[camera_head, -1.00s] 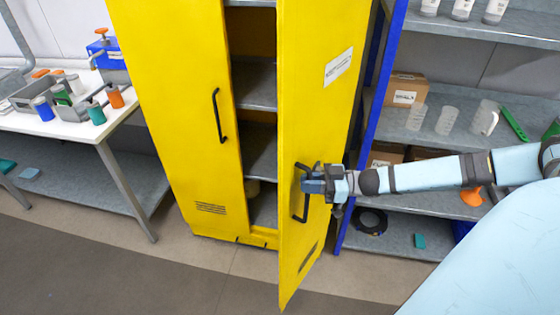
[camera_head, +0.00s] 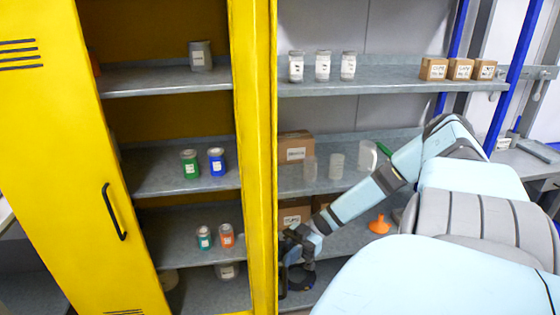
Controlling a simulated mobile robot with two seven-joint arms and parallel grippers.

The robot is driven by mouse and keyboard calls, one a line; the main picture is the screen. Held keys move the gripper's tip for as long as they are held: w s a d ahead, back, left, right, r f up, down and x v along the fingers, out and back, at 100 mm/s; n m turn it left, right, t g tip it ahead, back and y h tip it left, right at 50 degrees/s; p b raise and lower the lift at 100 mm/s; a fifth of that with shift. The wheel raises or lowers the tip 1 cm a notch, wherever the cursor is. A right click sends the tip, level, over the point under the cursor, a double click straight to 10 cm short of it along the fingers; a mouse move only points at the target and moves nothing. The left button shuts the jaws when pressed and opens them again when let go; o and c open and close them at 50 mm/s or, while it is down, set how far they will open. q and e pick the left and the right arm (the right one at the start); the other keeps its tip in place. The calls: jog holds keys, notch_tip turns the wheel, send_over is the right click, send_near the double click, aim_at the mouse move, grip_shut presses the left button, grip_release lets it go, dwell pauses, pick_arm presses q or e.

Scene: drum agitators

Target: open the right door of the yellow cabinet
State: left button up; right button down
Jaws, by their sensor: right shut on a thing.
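The yellow cabinet's right door (camera_head: 254,150) stands wide open and shows nearly edge-on as a tall narrow strip. The cabinet's left door (camera_head: 60,170) is at the left of the view, with its black handle (camera_head: 115,212). My right gripper (camera_head: 288,247) is at the outer side of the right door, low on it, shut on the door's handle. The handle is mostly hidden by the gripper and the door edge. My left gripper is out of view.
Inside the cabinet, a grey can (camera_head: 201,56), a green jar (camera_head: 190,164), a blue jar (camera_head: 217,161) and small jars (camera_head: 204,237) stand on shelves. To the right, an open grey shelf (camera_head: 400,78) holds containers, boxes and an orange funnel (camera_head: 380,224), close behind my right arm.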

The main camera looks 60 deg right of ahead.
jog(key=shift+s+a+f, duration=0.1)
jog(key=shift+s+f, duration=0.1)
jog(key=shift+f, duration=0.05)
jog(key=c, duration=1.3)
grip_release()
jog(key=shift+o, duration=0.8)
jog(key=shift+r, duration=0.15)
jog(key=shift+w, duration=0.1)
jog(key=b+v, duration=0.3)
jog(key=v, duration=1.1)
jog(key=shift+a, duration=0.1)
